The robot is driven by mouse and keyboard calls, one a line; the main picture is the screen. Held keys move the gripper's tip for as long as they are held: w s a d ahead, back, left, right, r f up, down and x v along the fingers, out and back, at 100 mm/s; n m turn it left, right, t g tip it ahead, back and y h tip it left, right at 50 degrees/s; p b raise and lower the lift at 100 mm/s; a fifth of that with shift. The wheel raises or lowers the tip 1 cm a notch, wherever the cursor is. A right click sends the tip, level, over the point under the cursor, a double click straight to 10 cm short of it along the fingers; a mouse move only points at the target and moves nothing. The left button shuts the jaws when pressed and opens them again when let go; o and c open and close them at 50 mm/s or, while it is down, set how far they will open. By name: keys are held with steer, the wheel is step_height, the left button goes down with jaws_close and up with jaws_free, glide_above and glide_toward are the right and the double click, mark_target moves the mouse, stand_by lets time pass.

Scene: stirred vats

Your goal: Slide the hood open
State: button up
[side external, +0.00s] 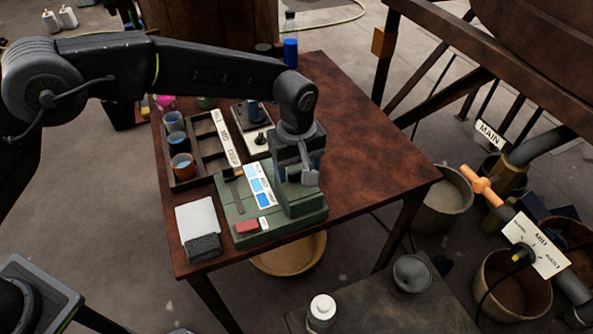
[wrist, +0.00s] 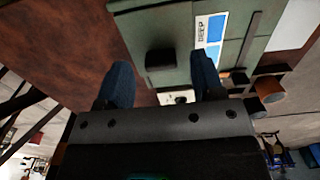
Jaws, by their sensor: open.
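A green instrument (side external: 262,222) sits on the brown table, with a raised green block, seemingly its hood (side external: 300,201), at its right side. I cannot tell how far the hood is slid. In the wrist view the green casing (wrist: 155,25) carries a dark knob (wrist: 160,60). My gripper (wrist: 162,84) is open, its two dark blue fingers apart with the knob roughly between and beyond them. In the side view my gripper (side external: 308,168) is over the block and partly hides it; contact cannot be told.
A dark divided tray (side external: 207,152) with blue-filled cups stands behind left. A white pad (side external: 197,217) and a dark sponge (side external: 203,247) lie at the front left. A blue bottle (side external: 290,52) stands at the back. The table's right side (side external: 375,165) is clear.

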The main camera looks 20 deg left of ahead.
steer(key=shift+f, duration=0.95)
